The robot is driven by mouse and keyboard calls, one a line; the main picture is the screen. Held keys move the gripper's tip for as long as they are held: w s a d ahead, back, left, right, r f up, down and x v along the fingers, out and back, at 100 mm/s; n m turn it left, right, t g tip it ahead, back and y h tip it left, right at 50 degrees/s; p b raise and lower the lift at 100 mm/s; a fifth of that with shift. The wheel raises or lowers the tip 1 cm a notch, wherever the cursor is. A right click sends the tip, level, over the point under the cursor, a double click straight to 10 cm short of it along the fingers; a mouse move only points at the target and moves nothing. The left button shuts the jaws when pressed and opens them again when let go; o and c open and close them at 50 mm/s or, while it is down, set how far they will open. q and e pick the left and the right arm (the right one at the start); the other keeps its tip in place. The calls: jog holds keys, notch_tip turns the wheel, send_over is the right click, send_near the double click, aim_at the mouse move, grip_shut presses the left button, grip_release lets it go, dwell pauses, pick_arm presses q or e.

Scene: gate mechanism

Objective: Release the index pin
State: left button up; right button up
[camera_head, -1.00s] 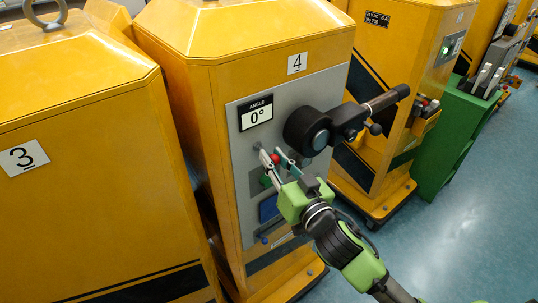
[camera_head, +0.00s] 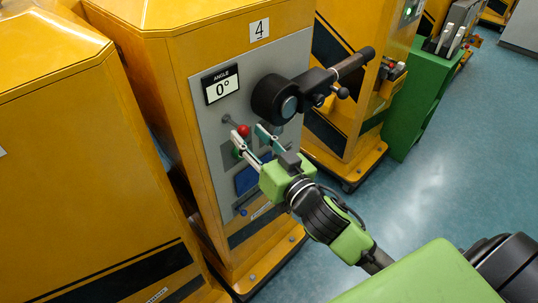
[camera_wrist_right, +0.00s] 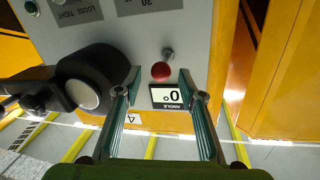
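A red ball knob (camera_head: 243,130) on a short metal stem stands out from the grey panel (camera_head: 208,122) of cabinet 4. It also shows in the right wrist view (camera_wrist_right: 160,71). Above it, a thick black round hub (camera_head: 275,99) carries a crank arm with a grip (camera_head: 353,62) and a small black ball knob (camera_head: 342,92). Which knob belongs to the index pin is not labelled. My right gripper (camera_head: 249,134) is open and empty. In the right wrist view its fingertips (camera_wrist_right: 160,80) flank the red knob with gaps on both sides. My left gripper is out of view.
The angle display (camera_head: 222,86) reads 0°. Another yellow cabinet (camera_head: 75,150) stands close on the left. A green cabinet (camera_head: 415,105) is at the right. The blue floor (camera_head: 455,150) is clear right of cabinet 4.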

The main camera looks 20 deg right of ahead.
jog(key=s+d, duration=0.1)
jog(key=s, duration=0.8)
jog(key=shift+d, duration=0.2)
